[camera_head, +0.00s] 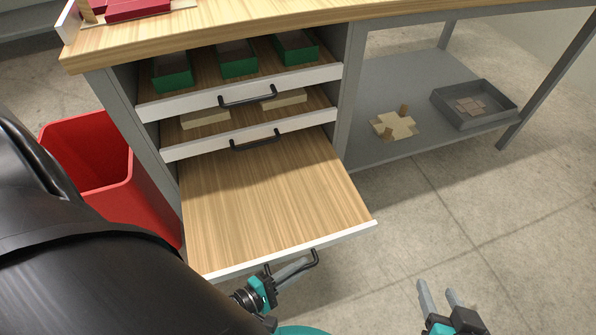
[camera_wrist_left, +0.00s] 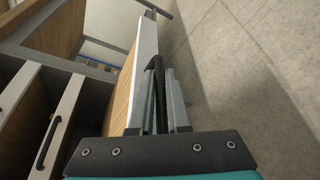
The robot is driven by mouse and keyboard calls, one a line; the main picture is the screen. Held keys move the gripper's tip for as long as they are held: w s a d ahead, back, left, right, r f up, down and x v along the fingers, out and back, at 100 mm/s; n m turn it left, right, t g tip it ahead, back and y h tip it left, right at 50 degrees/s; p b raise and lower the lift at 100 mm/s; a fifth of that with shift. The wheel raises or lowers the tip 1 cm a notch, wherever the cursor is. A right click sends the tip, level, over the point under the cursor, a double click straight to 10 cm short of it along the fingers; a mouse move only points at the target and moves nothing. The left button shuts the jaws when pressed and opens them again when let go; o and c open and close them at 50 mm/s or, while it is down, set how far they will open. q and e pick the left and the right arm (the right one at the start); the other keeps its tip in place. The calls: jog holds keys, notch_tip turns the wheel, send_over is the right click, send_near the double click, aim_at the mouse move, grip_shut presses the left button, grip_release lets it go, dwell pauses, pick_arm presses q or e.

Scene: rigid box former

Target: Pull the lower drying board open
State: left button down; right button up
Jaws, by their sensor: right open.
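The lower drying board (camera_head: 270,195) is a bare wooden shelf with a white front edge, pulled far out of the grey cabinet. Its black handle (camera_head: 314,258) is on the front edge; it also shows in the left wrist view (camera_wrist_left: 157,72). My left gripper (camera_head: 292,270) is at this handle. In the left wrist view its fingers (camera_wrist_left: 162,105) lie on both sides of the handle bar and appear shut on it. My right gripper (camera_head: 439,292) is open and empty, over the floor at the lower right.
Above are a middle board (camera_head: 250,134) with cardboard-coloured pieces and an upper board (camera_head: 240,96) with green boxes, both less far out. A red bin (camera_head: 150,185) stands left of the cabinet. A grey shelf (camera_head: 400,75) holds a tray (camera_head: 480,122). The floor at right is clear.

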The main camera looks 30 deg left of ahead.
pick_arm(q)
jog(key=c, duration=0.9)
grip_release()
jog(key=shift+s+a+r, duration=0.1)
jog(key=shift+s+a, duration=0.1)
jog(key=shift+s, duration=0.3)
jog(key=p+v, duration=0.2)
jog(key=v, duration=1.2)
jog(key=shift+s, duration=0.15)
pick_arm(e)
jog(key=s+d+g+h, duration=0.2)
jog(key=s+d+g, duration=0.2)
jog(key=d, duration=0.1)
jog(key=shift+s+d+r+m, duration=0.2)
jog(key=shift+r+m, duration=0.1)
jog(key=shift+r, duration=0.15)
jog(key=shift+a, duration=0.1)
